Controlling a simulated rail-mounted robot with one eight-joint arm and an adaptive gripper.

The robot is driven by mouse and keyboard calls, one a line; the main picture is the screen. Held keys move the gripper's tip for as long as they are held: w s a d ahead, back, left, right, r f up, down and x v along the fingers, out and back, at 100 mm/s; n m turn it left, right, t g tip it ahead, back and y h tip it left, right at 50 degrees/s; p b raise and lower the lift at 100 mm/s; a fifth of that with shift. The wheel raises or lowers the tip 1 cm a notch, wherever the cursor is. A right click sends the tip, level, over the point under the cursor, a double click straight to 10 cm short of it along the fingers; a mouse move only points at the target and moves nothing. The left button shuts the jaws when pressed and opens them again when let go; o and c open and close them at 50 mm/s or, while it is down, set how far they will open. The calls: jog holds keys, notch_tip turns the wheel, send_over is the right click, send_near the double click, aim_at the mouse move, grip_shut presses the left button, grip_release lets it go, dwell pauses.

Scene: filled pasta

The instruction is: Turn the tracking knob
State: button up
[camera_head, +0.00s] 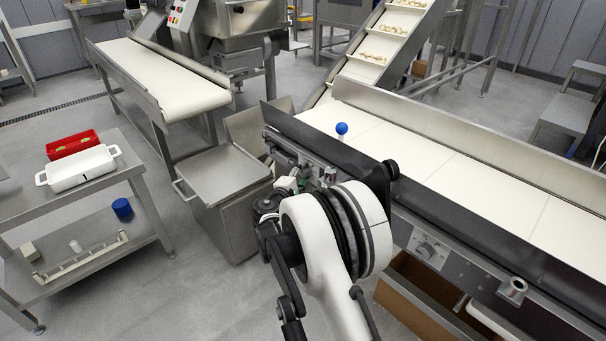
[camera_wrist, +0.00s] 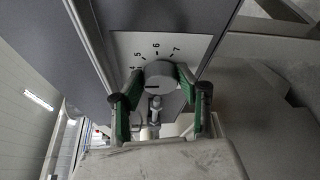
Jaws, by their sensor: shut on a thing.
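The tracking knob (camera_wrist: 160,75) is a round grey dial on a light plate (camera_wrist: 124,45). Dark numerals from 4 to 7 show around its far side in the wrist view. A short dark mark shows on the left part of its face. My gripper (camera_wrist: 161,82) has its green-lined fingers on both sides of the knob and is shut on it.
A metal bin (camera_head: 222,175) stands left of my arm. A table with a white dish (camera_head: 80,168) is farther left.

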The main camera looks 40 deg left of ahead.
dwell(0.4)
jog(key=o, duration=1.1)
jog(key=shift+o, duration=0.2)
jog(key=f+v, duration=0.1)
jog(key=v, duration=1.1)
jog(key=shift+r, duration=0.4)
jog(key=shift+s, duration=0.1)
